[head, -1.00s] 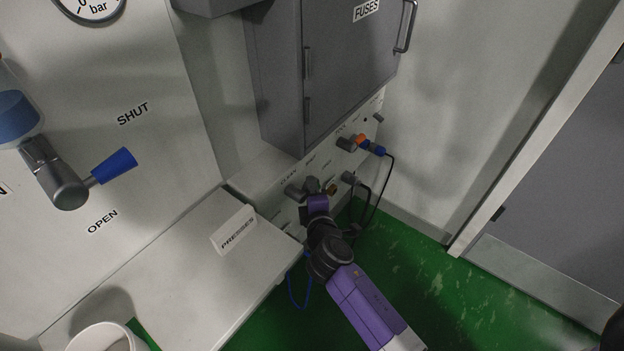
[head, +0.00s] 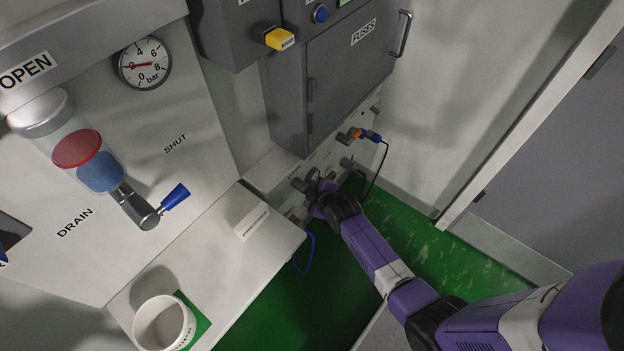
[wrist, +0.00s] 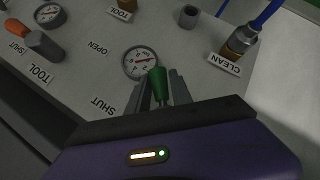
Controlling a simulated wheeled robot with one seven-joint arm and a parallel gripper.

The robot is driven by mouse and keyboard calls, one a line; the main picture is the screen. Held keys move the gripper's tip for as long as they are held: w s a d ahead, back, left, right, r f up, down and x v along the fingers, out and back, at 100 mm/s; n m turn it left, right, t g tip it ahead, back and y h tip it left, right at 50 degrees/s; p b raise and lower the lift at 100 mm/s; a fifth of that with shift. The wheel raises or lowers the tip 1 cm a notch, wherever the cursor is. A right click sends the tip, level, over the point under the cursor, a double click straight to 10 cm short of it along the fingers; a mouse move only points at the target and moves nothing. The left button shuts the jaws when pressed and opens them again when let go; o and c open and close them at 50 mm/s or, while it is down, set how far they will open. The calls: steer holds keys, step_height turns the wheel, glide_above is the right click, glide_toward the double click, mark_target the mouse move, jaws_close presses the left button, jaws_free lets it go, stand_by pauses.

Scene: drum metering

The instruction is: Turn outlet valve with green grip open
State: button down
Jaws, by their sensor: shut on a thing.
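The green grip (wrist: 157,84) of a valve shows in the wrist view, standing up between my fingers. My gripper (wrist: 160,92) is shut on this green grip. The grip points toward a small round gauge just behind it. The words OPEN and SHUT are printed on the panel to its left. The valve body is hidden behind the gripper. In the head view my gripper (head: 316,190) is at the low panel below the grey cabinet, and the green grip cannot be made out there.
A blue hose fitting (wrist: 240,42) labelled CLEAN is at the right in the wrist view. An orange-handled valve (wrist: 18,28) is at the left. In the head view a blue-handled valve (head: 175,197), a white cup (head: 163,325) and a FUSES cabinet (head: 350,80) stand nearby.

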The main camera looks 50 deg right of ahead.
steer(key=y+b, duration=0.1)
steer(key=a+f+m+y+b, duration=0.1)
steer(key=shift+y, duration=0.4)
steer(key=shift+a+m+y+b, duration=0.45)
steer(key=shift+m+y+b, duration=0.1)
steer(key=shift+y+b, duration=0.35)
steer(key=shift+a+m+y+b, duration=0.5)
steer(key=shift+y+b, duration=0.2)
steer(key=shift+b, duration=0.25)
steer(key=shift+s, duration=0.1)
steer(key=c, duration=1.1)
jaws_free()
steer(key=shift+c, duration=0.2)
steer(key=v, duration=0.7)
steer(key=shift+d+r, duration=0.15)
steer(key=shift+r, duration=0.2)
steer(key=shift+s, duration=0.2)
